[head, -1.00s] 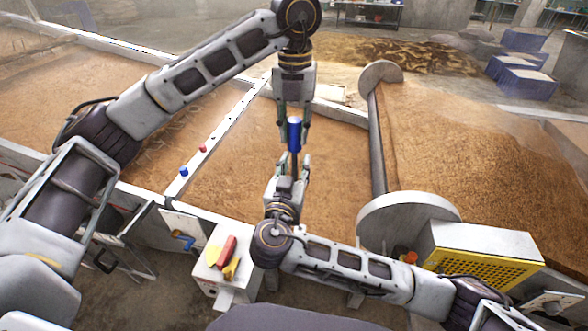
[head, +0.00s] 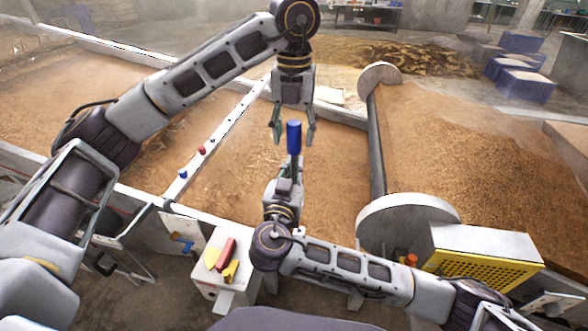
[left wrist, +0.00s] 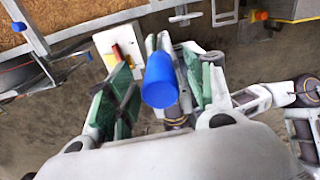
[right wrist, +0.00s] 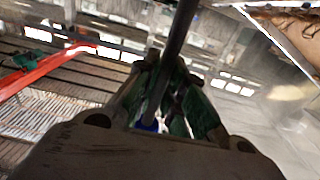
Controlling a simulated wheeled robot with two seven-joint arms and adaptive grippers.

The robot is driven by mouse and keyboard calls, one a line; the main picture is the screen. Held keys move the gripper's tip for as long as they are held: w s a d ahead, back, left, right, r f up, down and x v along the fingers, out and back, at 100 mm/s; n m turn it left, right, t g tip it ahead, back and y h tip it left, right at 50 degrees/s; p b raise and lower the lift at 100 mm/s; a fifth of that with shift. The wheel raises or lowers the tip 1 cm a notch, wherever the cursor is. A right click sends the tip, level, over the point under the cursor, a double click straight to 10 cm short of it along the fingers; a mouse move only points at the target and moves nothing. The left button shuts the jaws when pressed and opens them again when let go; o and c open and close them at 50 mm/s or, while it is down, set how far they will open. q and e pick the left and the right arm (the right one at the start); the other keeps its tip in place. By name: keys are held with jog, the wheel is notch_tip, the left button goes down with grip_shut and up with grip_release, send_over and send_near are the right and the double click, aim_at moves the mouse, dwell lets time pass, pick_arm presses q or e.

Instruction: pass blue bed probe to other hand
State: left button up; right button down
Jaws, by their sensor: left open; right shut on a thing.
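The blue bed probe (head: 294,137) stands upright in the head view, with a blue handle above a thin dark shaft. My right gripper (head: 293,170) is shut on the shaft below the handle; the dark shaft (right wrist: 178,38) also shows in the right wrist view. My left gripper (head: 294,136) is above, pointing down, with its fingers spread on either side of the handle and gaps visible. In the left wrist view, the blue handle end (left wrist: 160,85) lies between the open green-padded fingers.
A white box (head: 207,270) with red and yellow handles stands at the bed's front edge. Blue and red pegs (head: 202,150) sit on the divider left of my grippers. A roller with a round end plate (head: 405,215) and a yellow guard (head: 480,272) are at right.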

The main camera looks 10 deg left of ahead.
pick_arm(q)
jog(key=shift+r, duration=0.15)
notch_tip(320, 180, up, 12)
dwell(1.4)
jog(key=shift+f, duration=0.25)
